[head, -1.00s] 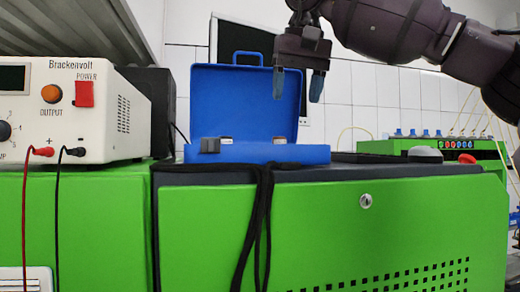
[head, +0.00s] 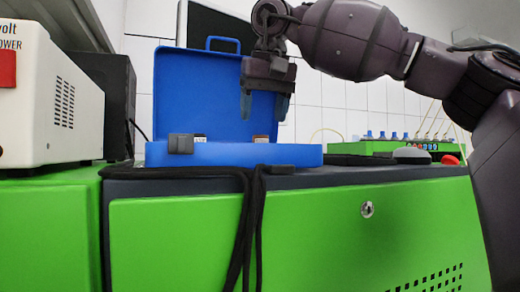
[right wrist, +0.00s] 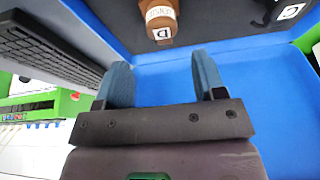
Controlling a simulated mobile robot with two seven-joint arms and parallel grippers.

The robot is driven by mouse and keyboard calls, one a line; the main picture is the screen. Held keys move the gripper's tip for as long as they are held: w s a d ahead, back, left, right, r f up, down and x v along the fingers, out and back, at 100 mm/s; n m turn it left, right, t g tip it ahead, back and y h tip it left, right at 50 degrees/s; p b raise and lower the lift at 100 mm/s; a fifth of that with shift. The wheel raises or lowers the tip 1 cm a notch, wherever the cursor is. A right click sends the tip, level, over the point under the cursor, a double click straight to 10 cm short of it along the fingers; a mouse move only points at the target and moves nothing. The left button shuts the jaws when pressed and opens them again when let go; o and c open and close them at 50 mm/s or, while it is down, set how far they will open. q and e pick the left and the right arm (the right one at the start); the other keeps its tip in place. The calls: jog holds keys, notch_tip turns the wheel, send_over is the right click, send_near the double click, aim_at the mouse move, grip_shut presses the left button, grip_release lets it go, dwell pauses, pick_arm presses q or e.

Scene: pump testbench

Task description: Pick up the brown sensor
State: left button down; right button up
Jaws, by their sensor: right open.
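The brown sensor (right wrist: 160,20), with a white label, lies in the open blue case at the top of the right wrist view, partly cut off by the frame edge. In the head view only a small brownish top (head: 261,139) shows above the case's front wall. The blue case (head: 225,155) stands on the bench with its lid up. My right gripper (head: 264,106) is open and empty, pointing down above the right part of the case. In the right wrist view its blue fingertips (right wrist: 162,68) are apart, with the sensor beyond them. My left gripper is not in view.
A white power supply (head: 45,100) stands on the left. A black cable (head: 247,215) hangs over the green bench front (head: 300,235). A dark block (head: 181,144) is at the case's front left. A green box with several knobs (head: 385,147) is at the back right.

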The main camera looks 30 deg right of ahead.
aim_at(258, 139)
jog(key=x, duration=0.3)
jog(key=shift+s+a+f, duration=0.1)
jog(key=shift+a+f, duration=0.2)
jog(key=shift+f, duration=0.1)
jog(key=shift+w+d+f, duration=0.1)
jog(key=shift+w+f, duration=0.2)
jog(key=shift+f, duration=0.35)
jog(key=c, duration=0.9)
